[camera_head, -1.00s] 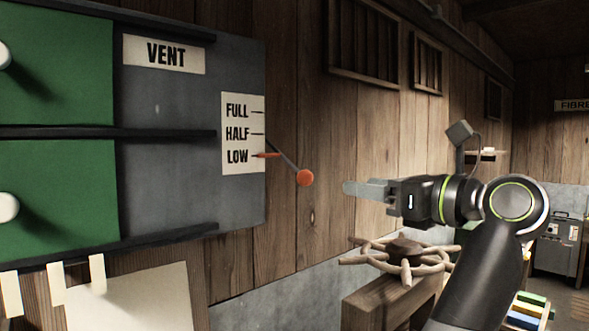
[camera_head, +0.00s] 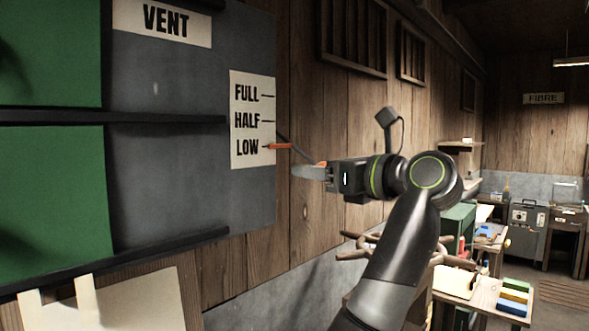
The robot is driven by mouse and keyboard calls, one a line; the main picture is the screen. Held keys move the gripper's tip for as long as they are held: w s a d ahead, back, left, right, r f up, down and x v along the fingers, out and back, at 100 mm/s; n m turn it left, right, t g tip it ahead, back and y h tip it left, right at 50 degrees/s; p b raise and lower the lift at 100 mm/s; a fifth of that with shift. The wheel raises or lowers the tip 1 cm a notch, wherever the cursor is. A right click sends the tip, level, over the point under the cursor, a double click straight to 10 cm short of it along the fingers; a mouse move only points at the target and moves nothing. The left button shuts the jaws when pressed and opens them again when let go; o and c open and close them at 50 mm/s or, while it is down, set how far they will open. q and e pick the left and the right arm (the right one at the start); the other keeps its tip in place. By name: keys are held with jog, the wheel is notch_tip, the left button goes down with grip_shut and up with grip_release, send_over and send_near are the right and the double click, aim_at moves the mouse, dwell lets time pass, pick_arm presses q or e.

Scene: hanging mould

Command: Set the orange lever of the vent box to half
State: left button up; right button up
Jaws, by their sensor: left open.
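The grey vent box (camera_head: 165,185) is mounted on the wall at left, with a white scale label marked FULL, HALF and LOW (camera_head: 252,120). Its orange pointer (camera_head: 281,146) is at LOW. The lever's dark rod (camera_head: 297,150) slants down to the right from the box's side. Its orange knob (camera_head: 321,163) is mostly hidden by my left gripper (camera_head: 305,172). The gripper is open, with its fingers pointing left at the knob. I cannot tell whether they touch it or whether the knob is between them. My right gripper is out of view.
Green panels (camera_head: 50,200) and dark rails (camera_head: 115,118) lie left on the box. A wooden spoked wheel (camera_head: 350,253) is below my arm, partly hidden by it. A workbench with coloured blocks (camera_head: 514,297) stands lower right.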

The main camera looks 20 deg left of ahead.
pick_arm(q)
jog(key=shift+w+a, duration=0.15)
jog(key=shift+a, duration=0.45)
jog(key=shift+d, duration=0.25)
jog(key=shift+c, duration=1.2)
grip_shut()
jog(key=shift+s+r, duration=0.1)
jog(key=shift+s, duration=0.1)
